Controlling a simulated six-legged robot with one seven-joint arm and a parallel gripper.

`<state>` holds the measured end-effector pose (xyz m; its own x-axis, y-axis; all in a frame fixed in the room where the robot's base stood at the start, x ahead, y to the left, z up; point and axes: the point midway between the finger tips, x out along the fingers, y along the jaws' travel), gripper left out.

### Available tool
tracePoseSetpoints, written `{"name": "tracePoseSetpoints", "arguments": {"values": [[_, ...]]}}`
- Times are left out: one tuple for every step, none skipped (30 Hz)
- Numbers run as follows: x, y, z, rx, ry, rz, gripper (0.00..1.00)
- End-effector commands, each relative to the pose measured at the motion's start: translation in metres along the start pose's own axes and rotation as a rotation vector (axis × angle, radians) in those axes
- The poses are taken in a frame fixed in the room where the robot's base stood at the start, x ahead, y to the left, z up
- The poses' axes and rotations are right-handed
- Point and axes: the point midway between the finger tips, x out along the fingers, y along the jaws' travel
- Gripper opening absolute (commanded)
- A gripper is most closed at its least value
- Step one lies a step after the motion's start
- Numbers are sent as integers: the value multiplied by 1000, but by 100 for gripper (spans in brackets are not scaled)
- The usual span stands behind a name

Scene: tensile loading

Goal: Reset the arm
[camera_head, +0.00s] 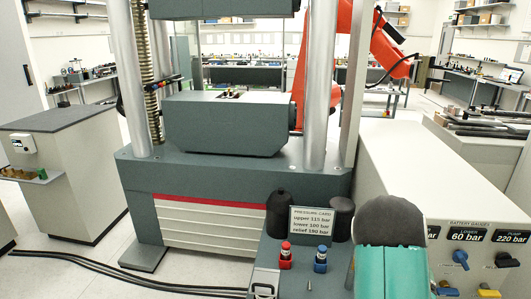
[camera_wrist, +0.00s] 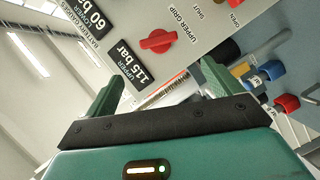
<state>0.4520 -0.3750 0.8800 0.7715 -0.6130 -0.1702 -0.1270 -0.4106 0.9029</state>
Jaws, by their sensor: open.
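My gripper (camera_wrist: 160,86) shows in the wrist view with its two green fingers spread apart. It is open, and nothing is clearly held between them. It faces a panel (camera_wrist: 205,20) with a red upper grip knob (camera_wrist: 157,40) and a gauge reading 115 bar (camera_wrist: 126,63). A narrow pale strip shows beyond the fingers; I cannot tell what it is. In the head view, my teal arm (camera_head: 391,268) rises at the bottom right, beside the cream console (camera_head: 425,165), and my fingers are hidden.
The testing machine (camera_head: 235,195) stands ahead, with a pressure card (camera_head: 314,221) in front. A red fitting (camera_head: 285,256) and blue fitting (camera_head: 320,260) stand on the ledge below. Black hoses (camera_head: 130,277) cross the floor at left. A grey-topped cabinet (camera_head: 65,117) stands at left.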

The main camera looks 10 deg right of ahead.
Motion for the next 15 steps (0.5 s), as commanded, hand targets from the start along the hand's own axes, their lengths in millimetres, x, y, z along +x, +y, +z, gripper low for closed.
{"name": "tracePoseSetpoints", "arguments": {"values": [[0, 3, -8, 27, -1, -9, 91], [0, 4, -14, 48, -6, -21, 91], [-1, 6, -23, 84, -12, -39, 91], [-2, 8, -31, 114, -17, -56, 91], [-4, 9, -39, 147, -25, -75, 91], [-7, 10, -51, 192, -34, -105, 91], [-9, 12, -60, 225, -41, -129, 91], [-13, 13, -69, 259, -48, -152, 91], [-18, 15, -82, 300, -55, -184, 91], [-22, 16, -92, 330, -61, -209, 91], [-27, 17, -101, 360, -67, -234, 91], [-34, 19, -113, 397, -75, -269, 91], [-40, 20, -123, 423, -81, -295, 91], [-47, 21, -132, 449, -87, -322, 91], [-56, 23, -144, 481, -94, -357, 91]]}}
